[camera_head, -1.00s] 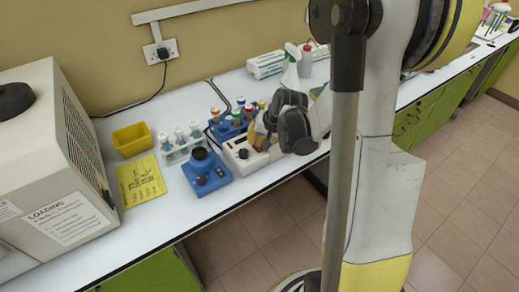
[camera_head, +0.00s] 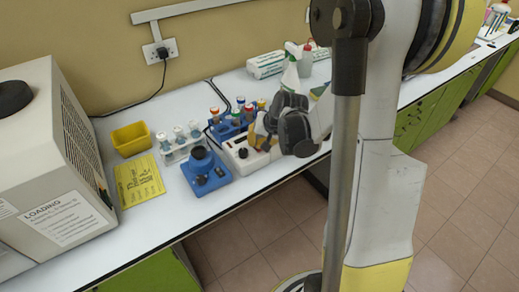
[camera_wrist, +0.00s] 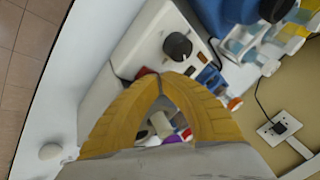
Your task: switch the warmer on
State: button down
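The warmer is a white box with a black knob; its front panel (camera_head: 235,161) shows in the head view, partly hidden behind my gripper. In the wrist view the warmer (camera_wrist: 150,38) lies at upper middle, its black knob near the top of the panel. A red switch (camera_wrist: 145,72) on it shows just beside my fingertips, partly covered by them. My gripper (camera_wrist: 160,76) has yellow fingers whose tips meet, with nothing seen between the tips. In the head view my gripper (camera_head: 259,146) is over the warmer's right end. Whether the tips touch the switch I cannot tell.
A blue device (camera_head: 207,178) stands left of the warmer, with a rack of capped vials (camera_head: 180,146) behind it. A blue tube rack (camera_head: 226,129) is behind the warmer. A spray bottle (camera_head: 291,70) stands farther back. The bench's front edge is close.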

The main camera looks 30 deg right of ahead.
jog(key=shift+f, duration=0.15)
dwell(0.4)
jog(key=shift+w+r+p, duration=0.1)
jog(key=shift+r+p, duration=0.3)
jog(key=shift+r, duration=0.35)
jog(key=shift+r, duration=0.1)
jog(key=r+p, duration=0.2)
jog(key=r, duration=0.1)
jog(key=r+p, duration=0.1)
jog(key=r, duration=0.1)
jog(key=shift+w+p, duration=0.3)
jog(key=shift+p, duration=0.05)
jog(key=shift+f, duration=0.1)
